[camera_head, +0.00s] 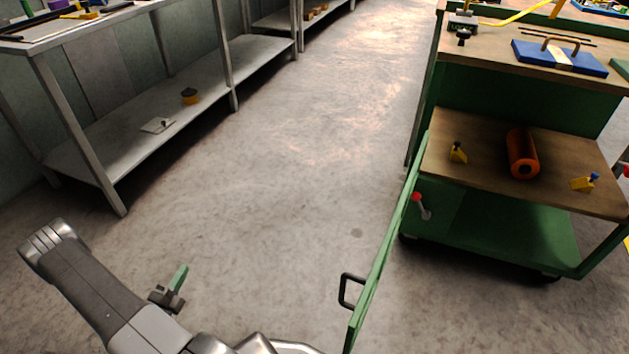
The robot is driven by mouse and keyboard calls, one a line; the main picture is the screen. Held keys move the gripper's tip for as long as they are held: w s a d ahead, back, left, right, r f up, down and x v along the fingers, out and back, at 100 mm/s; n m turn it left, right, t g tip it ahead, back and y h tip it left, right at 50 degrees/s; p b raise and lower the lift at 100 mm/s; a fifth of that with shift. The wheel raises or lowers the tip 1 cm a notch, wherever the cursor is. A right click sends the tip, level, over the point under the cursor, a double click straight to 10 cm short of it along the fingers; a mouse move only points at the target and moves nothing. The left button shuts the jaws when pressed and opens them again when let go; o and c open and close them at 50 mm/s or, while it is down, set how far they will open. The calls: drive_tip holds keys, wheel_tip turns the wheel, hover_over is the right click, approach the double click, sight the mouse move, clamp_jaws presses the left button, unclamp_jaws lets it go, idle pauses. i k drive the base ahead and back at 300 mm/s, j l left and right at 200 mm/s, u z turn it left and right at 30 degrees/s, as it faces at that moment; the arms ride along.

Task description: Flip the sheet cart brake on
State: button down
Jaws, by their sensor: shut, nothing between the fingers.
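The green cart (510,235) stands at the right, with a wooden top and a wooden middle shelf. A short grey lever with a red knob (417,197) shows near its left front edge, just right of the open green panel. The lever leans up and to the left; I cannot tell its brake position. Another red knob (626,171) is cut off at the right edge. My gripper (179,276) is at the lower left beside my arm, its green fingers shut and empty, pointing up and right. It is well away from the lever.
A green panel (388,262) with a black handle (349,290) juts from the cart towards me. An orange roll (522,153) and yellow pieces lie on the cart's shelf. A blue plate (559,57) lies on top. Grey shelving (105,150) lines the left. The floor between is clear.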

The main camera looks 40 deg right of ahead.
sight(415, 195)
drive_tip(key=i+l+z, duration=0.15)
drive_tip(key=i+z, duration=0.25)
drive_tip(key=i+l+z, duration=0.15)
drive_tip(key=z, duration=0.2)
drive_tip(key=i+z, duration=0.4)
drive_tip(key=i+j+z, duration=0.15)
drive_tip(key=z, duration=0.2)
drive_tip(key=i+z, duration=0.2)
drive_tip(key=z, duration=1)
